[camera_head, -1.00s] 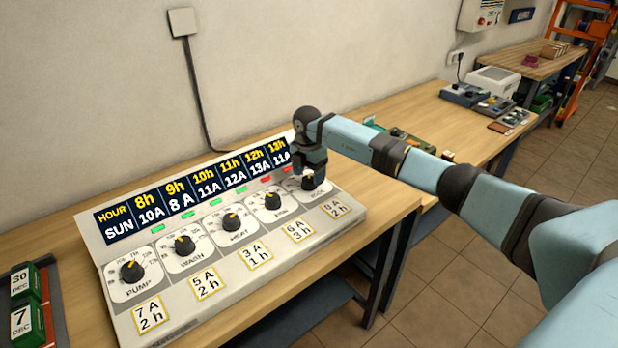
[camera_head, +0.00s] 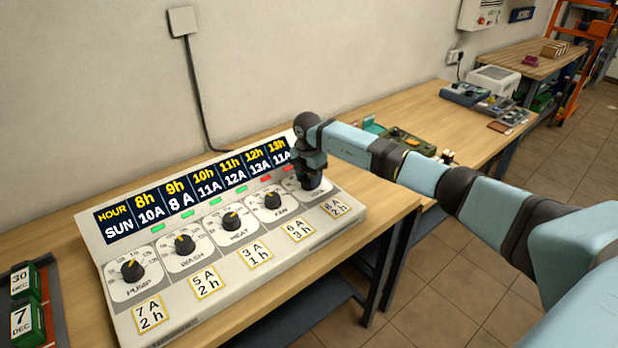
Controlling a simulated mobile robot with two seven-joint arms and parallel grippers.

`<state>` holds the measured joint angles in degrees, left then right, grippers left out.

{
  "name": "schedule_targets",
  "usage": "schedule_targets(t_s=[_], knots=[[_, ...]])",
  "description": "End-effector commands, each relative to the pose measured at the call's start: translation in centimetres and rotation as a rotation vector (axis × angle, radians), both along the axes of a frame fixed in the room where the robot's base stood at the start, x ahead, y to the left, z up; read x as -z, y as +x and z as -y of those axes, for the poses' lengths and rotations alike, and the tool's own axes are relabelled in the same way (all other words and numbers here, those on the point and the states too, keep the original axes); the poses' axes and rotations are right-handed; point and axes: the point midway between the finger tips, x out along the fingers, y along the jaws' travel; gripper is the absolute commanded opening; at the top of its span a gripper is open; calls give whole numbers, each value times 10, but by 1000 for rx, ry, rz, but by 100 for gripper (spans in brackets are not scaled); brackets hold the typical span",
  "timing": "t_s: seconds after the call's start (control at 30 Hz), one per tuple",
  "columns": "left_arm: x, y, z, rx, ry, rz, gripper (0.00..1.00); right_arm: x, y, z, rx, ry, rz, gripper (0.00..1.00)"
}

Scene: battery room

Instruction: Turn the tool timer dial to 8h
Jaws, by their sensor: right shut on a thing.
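The timer panel (camera_head: 180,318) is a sloped light-grey console on the wooden bench, with a row of black dials. The tool dial is the rightmost one, on a white plate (camera_head: 322,194); my right gripper covers its knob, so its pointer setting is hidden. My right gripper (camera_head: 313,185) points down onto this dial and is shut on it. The other dials are pump (camera_head: 132,270), wash (camera_head: 184,244), heat (camera_head: 231,221) and fan (camera_head: 272,201). Above them is a dark hour display (camera_head: 190,195). My left gripper is not in view.
Date blocks in a holder (camera_head: 38,308) stand at the left edge of the bench. Behind my right arm, a second bench (camera_head: 425,107) carries a green board (camera_head: 405,140), several devices and a white box (camera_head: 494,82). A cable runs down the wall behind the panel.

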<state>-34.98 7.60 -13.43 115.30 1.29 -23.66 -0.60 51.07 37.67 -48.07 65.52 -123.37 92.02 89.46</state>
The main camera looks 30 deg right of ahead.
Motion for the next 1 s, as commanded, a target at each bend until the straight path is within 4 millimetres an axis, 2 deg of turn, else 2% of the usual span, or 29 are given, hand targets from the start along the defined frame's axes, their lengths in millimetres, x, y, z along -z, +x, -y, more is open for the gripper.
schedule_targets(t_s=[0.37,1.0], knots=[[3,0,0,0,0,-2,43,0,0,0,-214,-1,-1,20],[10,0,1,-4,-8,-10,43,0,1,0,-819,-1,-1,20]])
